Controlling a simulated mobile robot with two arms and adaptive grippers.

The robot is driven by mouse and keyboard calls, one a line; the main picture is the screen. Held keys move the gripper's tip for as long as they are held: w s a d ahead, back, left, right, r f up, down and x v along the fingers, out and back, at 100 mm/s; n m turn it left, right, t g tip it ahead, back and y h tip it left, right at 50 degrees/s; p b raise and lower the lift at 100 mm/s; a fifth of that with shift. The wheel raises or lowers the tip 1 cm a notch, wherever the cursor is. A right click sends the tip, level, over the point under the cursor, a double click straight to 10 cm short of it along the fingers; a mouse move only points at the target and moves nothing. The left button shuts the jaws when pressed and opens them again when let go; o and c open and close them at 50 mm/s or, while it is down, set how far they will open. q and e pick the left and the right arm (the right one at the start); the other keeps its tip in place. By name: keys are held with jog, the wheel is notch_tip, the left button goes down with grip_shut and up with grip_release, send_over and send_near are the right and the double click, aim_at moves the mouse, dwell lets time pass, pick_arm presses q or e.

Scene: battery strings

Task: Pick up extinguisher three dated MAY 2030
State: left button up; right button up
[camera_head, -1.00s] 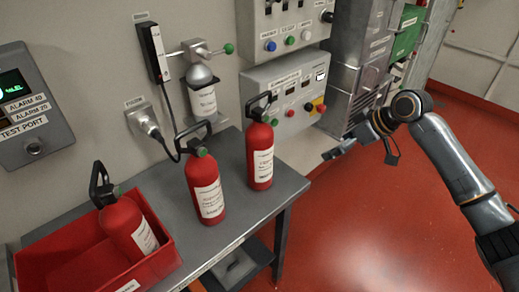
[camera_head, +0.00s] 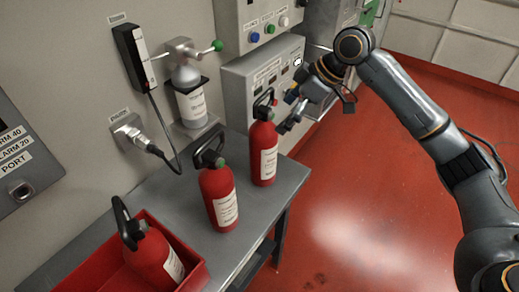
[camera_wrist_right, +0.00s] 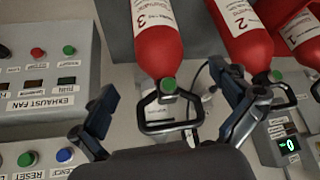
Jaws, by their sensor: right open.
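Extinguisher three (camera_head: 264,155) is a red cylinder with a white label, a green knob and a black handle, upright at the right end of the grey table. In the right wrist view, extinguisher three (camera_wrist_right: 158,45) appears upside down and shows the number 3. Its date is too small to read. My right gripper (camera_head: 289,112) is just right of its top in the head view. In the wrist view the open fingers (camera_wrist_right: 170,112) lie either side of its black handle, apart from it. My left gripper is not in view.
Extinguisher two (camera_head: 218,197) stands to the left on the table (camera_head: 172,200). Another extinguisher (camera_head: 155,262) leans in a red tray (camera_head: 196,281). A control box (camera_head: 237,85) with buttons is on the wall behind. A grey bottle (camera_head: 190,100) hangs in a wall bracket. Red floor is clear at right.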

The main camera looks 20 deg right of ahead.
aim_at(272, 125)
jog(key=x, duration=0.3)
jog(key=shift+w+a+f+p, duration=0.15)
jog(key=shift+a+f+p, duration=0.05)
jog(key=shift+f+p, duration=0.15)
jog(key=shift+w+a+f, duration=0.1)
jog(key=shift+a+f, duration=0.1)
jog(key=shift+w+a+f, duration=0.1)
jog(key=shift+a+f, duration=0.1)
jog(key=shift+f, duration=0.05)
jog(key=p+x, duration=0.2)
jog(key=x, duration=0.1)
jog(key=shift+w+f, duration=0.1)
jog(key=shift+f, duration=0.1)
jog(key=shift+w+a+f, duration=0.2)
jog(key=shift+a+f, duration=0.05)
jog(key=shift+f, duration=0.2)
jog(key=c, duration=1.8)
jog(key=shift+r, duration=0.3)
jog(key=shift+c, duration=0.5)
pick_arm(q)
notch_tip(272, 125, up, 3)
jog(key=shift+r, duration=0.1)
pick_arm(e)
jog(key=shift+w, duration=0.15)
